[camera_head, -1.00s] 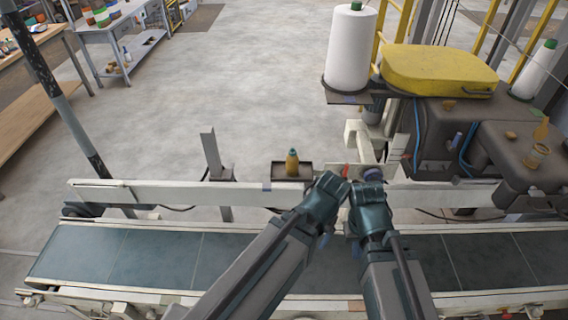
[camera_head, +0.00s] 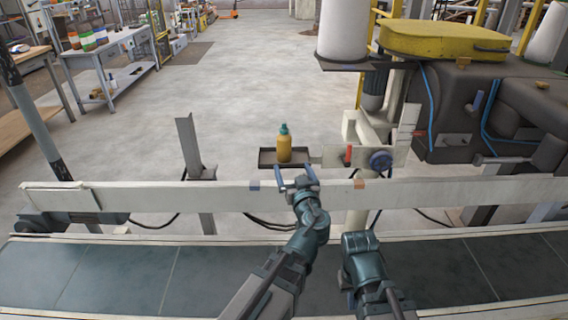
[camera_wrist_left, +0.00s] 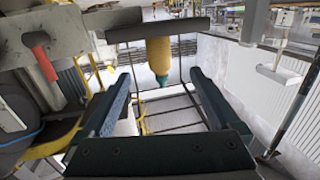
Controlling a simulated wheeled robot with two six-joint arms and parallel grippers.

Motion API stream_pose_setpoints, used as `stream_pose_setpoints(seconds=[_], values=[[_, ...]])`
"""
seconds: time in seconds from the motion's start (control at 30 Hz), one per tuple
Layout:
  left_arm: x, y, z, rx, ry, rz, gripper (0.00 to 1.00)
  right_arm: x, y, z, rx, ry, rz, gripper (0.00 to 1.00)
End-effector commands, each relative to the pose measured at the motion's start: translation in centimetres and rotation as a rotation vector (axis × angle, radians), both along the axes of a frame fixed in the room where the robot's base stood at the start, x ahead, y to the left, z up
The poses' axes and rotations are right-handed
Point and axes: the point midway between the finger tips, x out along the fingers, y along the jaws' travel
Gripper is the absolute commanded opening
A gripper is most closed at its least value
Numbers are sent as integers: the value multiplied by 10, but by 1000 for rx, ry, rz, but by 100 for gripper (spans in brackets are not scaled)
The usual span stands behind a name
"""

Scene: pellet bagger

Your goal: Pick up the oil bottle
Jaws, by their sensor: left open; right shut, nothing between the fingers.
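The oil bottle (camera_head: 284,148) is yellow-amber with a green cap and stands upright on a small dark tray (camera_head: 266,160) behind the white rail. In the left wrist view the bottle (camera_wrist_left: 159,55) appears cap downward, its base against the tray (camera_wrist_left: 188,30). My left gripper (camera_head: 296,180) is open, just in front of the tray and nearer me than the bottle. In the wrist view its fingers (camera_wrist_left: 160,76) are apart with the bottle's cap lying between their tips in the picture; contact is not visible. My right gripper (camera_head: 360,245) is empty above the conveyor; its fingertips are hidden.
The white rail (camera_head: 130,197) runs across between the conveyor belt (camera_head: 120,275) and the tray.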

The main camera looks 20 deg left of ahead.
Motion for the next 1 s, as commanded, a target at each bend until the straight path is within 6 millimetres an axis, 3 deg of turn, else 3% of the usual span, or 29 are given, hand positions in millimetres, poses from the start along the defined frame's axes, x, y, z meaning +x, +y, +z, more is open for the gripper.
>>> stream_pose_setpoints(seconds=[0.07, 0.33, 0.7, 1.0], values=[[3, -3, -5, 1, -23, -17, 96, 0, 0, -10, 0, 0, 0, 0], [9, -3, -2, 0, -40, -28, 96, 0, 0, -10, 0, 0, 0, 0], [69, 25, -2, -1, -39, -26, 96, 0, 0, -10, 0, 0, 0, 0], [82, 33, -3, -1, -39, -28, 96, 0, 0, -10, 0, 0, 0, 0]])
